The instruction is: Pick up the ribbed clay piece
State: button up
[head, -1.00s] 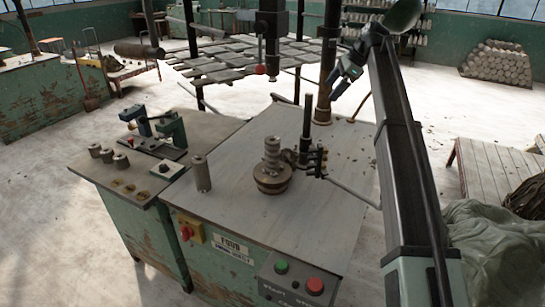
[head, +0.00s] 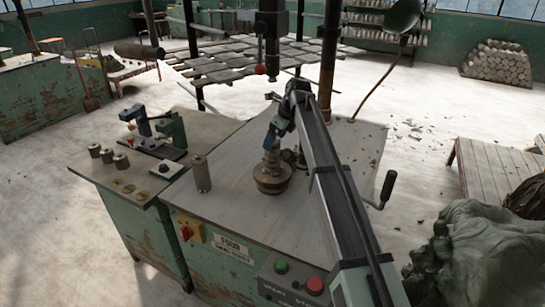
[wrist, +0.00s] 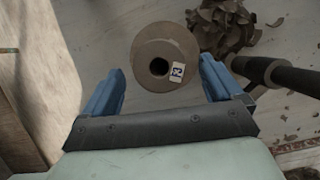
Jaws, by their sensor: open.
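The ribbed clay piece (head: 271,161) stands upright on a round, wider brown base (head: 272,180) on the machine's table. Its upper part is partly hidden by my gripper in the head view. In the wrist view, I look down on a round brown shape with a dark central hole and a small label (wrist: 163,57), in line with the piece. My gripper (head: 273,138) is over the top of the piece, coming from the right. Its two blue fingers (wrist: 159,82) are apart, with the round shape between and just beyond them. Contact cannot be told.
A plain grey cylinder (head: 201,174) stands to the left on the table (head: 235,190). A brown, jagged clump (wrist: 225,22) and a dark rod (wrist: 285,75) lie close right in the wrist view. A drill column (head: 329,60) rises behind.

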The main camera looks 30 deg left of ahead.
aim_at(272, 156)
jog(key=x, duration=0.5)
jog(key=shift+f, duration=0.2)
jog(key=c, duration=1.5)
jog(key=shift+r, duration=0.1)
